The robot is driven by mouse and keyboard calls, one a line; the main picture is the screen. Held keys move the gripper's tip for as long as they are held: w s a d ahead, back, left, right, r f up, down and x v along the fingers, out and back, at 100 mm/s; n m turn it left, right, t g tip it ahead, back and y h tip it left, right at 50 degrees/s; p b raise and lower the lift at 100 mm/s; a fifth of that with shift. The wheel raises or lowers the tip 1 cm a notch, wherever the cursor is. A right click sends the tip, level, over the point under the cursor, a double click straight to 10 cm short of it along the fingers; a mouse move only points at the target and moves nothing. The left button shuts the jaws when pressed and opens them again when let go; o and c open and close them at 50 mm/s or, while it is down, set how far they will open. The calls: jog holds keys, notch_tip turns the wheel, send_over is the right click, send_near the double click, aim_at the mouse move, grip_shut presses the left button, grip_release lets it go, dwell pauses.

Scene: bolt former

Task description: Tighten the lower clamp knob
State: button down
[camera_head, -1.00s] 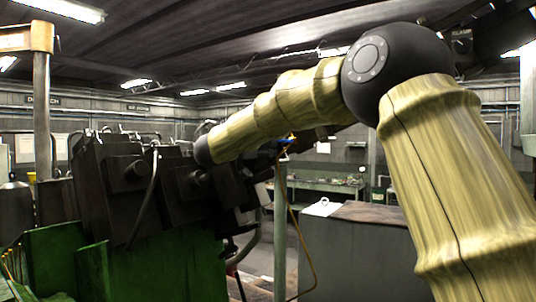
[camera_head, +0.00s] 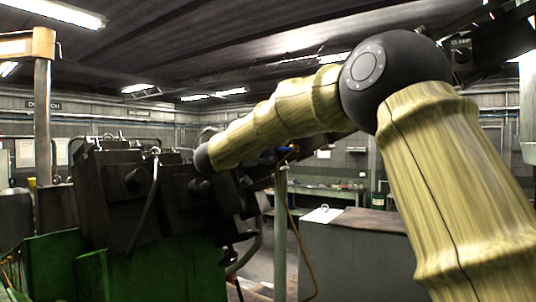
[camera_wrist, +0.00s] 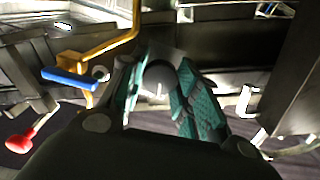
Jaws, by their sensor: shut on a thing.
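In the wrist view, a dark rounded knob (camera_wrist: 160,76) with a pale mark on its face sits between the teal textured fingers of my gripper (camera_wrist: 165,85). The gripper is shut on it, one finger at its left and one at its right. I cannot read a label there, so I cannot tell from the pictures alone that it is the lower clamp knob. In the head view, the gripper is hidden behind my arm and the machine. A small dark panel knob (camera_head: 461,54), with lettering that looks like "CLAMP", shows at the upper right.

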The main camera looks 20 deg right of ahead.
jog(key=shift+r+n+p, duration=0.15)
jog(key=shift+n+p, duration=0.25)
jog(key=shift+p, duration=0.35)
jog(key=shift+f+n, duration=0.2)
jog(key=shift+n, duration=2.7)
jog(key=c, duration=0.9)
grip_release()
